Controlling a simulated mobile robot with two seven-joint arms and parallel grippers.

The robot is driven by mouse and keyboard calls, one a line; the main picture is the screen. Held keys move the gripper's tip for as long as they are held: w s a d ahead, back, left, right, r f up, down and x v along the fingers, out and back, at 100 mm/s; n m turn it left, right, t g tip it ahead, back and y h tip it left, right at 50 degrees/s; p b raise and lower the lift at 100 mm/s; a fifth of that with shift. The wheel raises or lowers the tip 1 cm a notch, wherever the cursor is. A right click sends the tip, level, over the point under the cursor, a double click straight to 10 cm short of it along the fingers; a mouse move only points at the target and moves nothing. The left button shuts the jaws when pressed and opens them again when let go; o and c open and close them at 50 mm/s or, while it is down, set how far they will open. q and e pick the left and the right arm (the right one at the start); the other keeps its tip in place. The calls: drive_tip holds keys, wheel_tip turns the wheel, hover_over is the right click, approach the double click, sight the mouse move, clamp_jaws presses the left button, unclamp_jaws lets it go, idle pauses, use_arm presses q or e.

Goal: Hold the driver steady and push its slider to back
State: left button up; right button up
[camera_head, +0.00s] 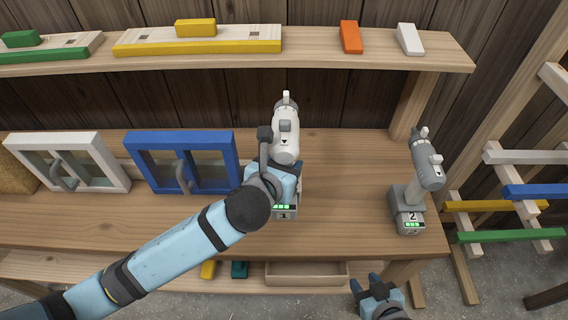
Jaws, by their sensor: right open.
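A white and grey driver (286,117) marked 1 stands upright on the workbench, its lit green base in front. A small grey slider piece (285,126) seems to show on top of its body, near a black arrow mark; its exact position is too small to tell. My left gripper (286,170) is at the driver's handle, covering much of it; its fingertips are hidden. A second, grey driver (428,165) marked 2 stands apart at the right. My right gripper (367,284) is open and empty, low in front of the bench edge.
The workbench (340,190) is clear between the two drivers. A blue-framed window box (182,136) and a white one (20,145) stand at the left. A shelf (330,45) with coloured blocks runs above. A rack with coloured bars (510,235) stands at the right.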

use_arm(q)
drive_tip(key=shift+f, duration=4.2)
drive_tip(key=shift+f, duration=0.4)
drive_tip(key=shift+f, duration=0.2)
drive_tip(key=shift+f, duration=0.1)
drive_tip(key=shift+s, duration=0.1)
